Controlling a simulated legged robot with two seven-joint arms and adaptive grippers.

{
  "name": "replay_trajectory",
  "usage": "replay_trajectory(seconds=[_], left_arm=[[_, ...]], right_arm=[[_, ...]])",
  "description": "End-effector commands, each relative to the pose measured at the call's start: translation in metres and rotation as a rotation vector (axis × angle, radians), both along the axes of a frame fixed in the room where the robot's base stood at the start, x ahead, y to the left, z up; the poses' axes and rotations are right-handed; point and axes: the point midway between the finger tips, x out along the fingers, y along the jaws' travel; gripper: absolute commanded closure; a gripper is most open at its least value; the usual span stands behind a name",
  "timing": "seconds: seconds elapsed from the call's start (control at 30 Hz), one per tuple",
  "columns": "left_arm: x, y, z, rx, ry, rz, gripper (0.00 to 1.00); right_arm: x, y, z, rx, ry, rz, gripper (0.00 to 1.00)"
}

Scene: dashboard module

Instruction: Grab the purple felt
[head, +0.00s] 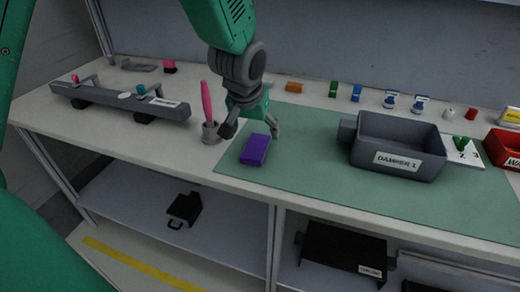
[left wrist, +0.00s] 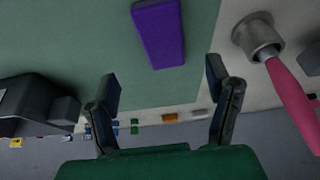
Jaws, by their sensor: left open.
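The purple felt (head: 255,149) is a small purple block lying flat on the green mat (head: 300,185), near the mat's left edge. It also shows in the left wrist view (left wrist: 159,32), beyond and between the fingertips. My left gripper (head: 251,128) is open and empty, just above and behind the felt, with a finger to either side. In the left wrist view the open fingers (left wrist: 163,82) are apart from the felt. My right gripper is not in view.
A metal cup (head: 210,133) with a pink-handled tool (head: 206,100) stands close left of my gripper. A grey bin labelled DAMPER 1 (head: 398,145) is to the right. A grey rail fixture (head: 120,98) is at the left. Small coloured parts line the back. The mat in front is clear.

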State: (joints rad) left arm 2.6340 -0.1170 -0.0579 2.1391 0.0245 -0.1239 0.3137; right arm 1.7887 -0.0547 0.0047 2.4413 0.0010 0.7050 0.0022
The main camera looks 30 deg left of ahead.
Motion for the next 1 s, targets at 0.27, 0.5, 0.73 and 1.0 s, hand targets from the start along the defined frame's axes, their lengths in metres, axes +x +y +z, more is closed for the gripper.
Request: replay_trajectory(seconds=[0.27,0.5,0.73,1.0], left_arm=[[0.009,0.004,-0.025,-0.001,-0.001,0.001,0.28],[0.018,0.008,-0.059,0.0,0.001,0.0,0.28],[0.024,0.01,-0.072,0.0,-0.002,0.0,0.28],[0.024,0.01,-0.071,0.0,-0.002,0.0,0.63]], right_arm=[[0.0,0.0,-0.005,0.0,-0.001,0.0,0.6],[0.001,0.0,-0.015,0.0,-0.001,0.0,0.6],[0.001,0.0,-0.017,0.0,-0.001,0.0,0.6],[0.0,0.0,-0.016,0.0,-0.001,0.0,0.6]])
